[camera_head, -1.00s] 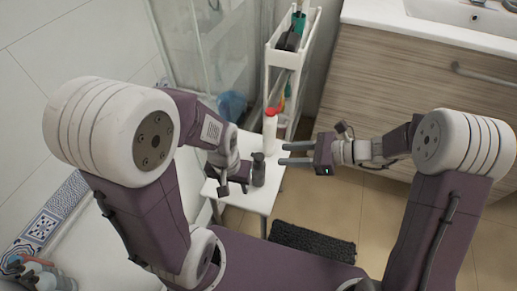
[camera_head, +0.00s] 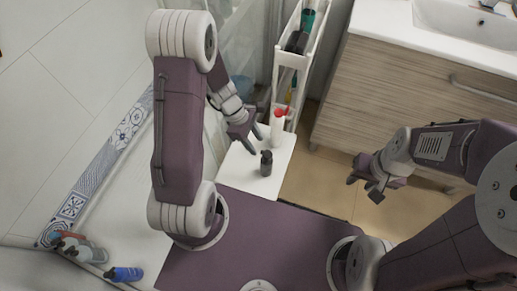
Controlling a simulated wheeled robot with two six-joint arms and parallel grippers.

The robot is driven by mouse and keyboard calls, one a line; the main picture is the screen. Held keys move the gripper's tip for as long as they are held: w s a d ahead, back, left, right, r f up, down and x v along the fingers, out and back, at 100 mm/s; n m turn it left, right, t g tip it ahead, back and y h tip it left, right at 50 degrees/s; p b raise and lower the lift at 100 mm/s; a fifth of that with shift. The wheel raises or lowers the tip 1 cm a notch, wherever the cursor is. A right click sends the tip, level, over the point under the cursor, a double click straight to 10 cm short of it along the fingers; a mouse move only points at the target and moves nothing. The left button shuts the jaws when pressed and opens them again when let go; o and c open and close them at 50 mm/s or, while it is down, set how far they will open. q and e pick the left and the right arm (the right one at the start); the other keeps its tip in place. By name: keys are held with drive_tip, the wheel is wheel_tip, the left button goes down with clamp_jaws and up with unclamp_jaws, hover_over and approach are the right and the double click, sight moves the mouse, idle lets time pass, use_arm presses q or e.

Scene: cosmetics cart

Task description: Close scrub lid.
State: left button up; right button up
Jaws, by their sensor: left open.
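A white bottle with a red top (camera_head: 277,128) stands upright at the back of the small white table. A dark bottle (camera_head: 266,164) stands upright nearer the front. I cannot tell which is the scrub, and no open lid can be made out at this size. My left gripper (camera_head: 257,146) is open and empty, pointing down over the table behind the dark bottle and left of the white one. My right gripper (camera_head: 362,190) is open and empty, off to the right of the table above the floor.
The white table (camera_head: 239,172) has free room at its front left. A narrow white shelf cart (camera_head: 292,59) with several items stands behind it. A wooden sink cabinet (camera_head: 400,95) is at the right. Several bottles, one blue (camera_head: 124,274), lie at the lower left.

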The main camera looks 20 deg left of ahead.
sight(266, 154)
use_arm(q)
drive_tip(key=b+x, duration=0.1)
drive_tip(key=x, duration=0.3)
clamp_jaws()
drive_tip(key=h+b, duration=0.1)
drive_tip(key=f+h+b, duration=0.1)
drive_tip(key=shift+a+b, duration=0.3)
drive_tip(key=shift+b, duration=0.05)
